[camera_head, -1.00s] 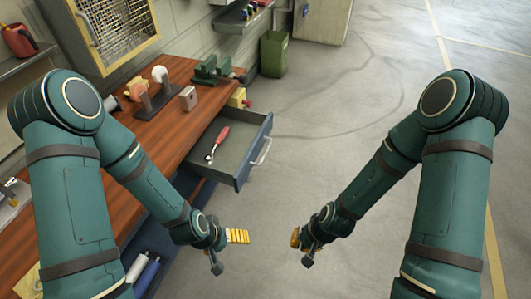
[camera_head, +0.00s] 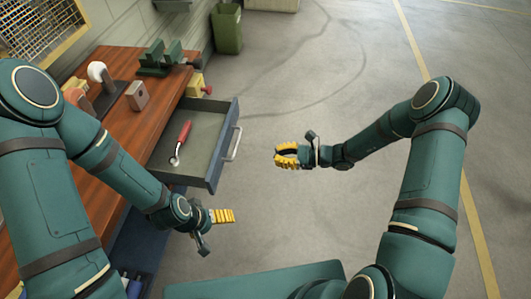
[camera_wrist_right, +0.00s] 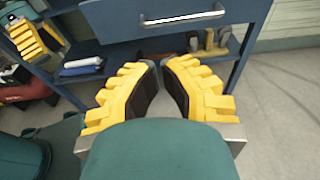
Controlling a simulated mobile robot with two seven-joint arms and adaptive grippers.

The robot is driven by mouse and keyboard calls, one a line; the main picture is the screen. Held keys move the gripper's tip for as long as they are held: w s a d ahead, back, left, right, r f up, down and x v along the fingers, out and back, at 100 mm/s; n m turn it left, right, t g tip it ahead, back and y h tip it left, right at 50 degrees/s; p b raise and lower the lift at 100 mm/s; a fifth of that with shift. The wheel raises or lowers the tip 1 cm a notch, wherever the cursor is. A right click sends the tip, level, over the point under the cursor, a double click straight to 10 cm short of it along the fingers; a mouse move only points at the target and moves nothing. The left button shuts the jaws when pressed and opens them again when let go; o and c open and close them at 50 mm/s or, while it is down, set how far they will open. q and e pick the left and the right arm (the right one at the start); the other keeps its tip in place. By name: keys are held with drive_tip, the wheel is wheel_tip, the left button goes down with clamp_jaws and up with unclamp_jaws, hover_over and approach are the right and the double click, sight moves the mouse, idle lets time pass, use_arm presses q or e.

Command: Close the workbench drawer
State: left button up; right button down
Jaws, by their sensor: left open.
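The workbench drawer (camera_head: 207,177) is grey-blue and pulled out from the wooden-topped workbench (camera_head: 122,128). A red-handled wrench (camera_head: 183,134) lies inside it. The drawer's pale handle (camera_head: 233,144) faces right, and it also shows at the top of the right wrist view (camera_wrist_right: 182,17). My right gripper (camera_head: 276,155) is to the right of the handle, apart from it and empty. In the right wrist view its yellow fingers (camera_wrist_right: 158,63) point toward the drawer front, tips close together with a small gap. My left gripper (camera_head: 234,215) is open and empty below the drawer's near corner.
A green vise (camera_head: 160,58) and small fixtures stand on the bench top. A yellow block with a red knob (camera_head: 198,87) sits by the drawer's far corner. A green bin (camera_head: 228,28) stands beyond. The floor right of the drawer is clear.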

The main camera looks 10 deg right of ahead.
drive_tip(key=b, duration=0.1)
approach(224, 154)
drive_tip(key=f+x, duration=0.1)
drive_tip(key=x, duration=0.3)
use_arm(q)
drive_tip(key=shift+s+f, duration=0.1)
drive_tip(key=shift+f, duration=0.6)
use_arm(e)
drive_tip(key=shift+w+r, duration=0.1)
drive_tip(key=shift+r, duration=0.1)
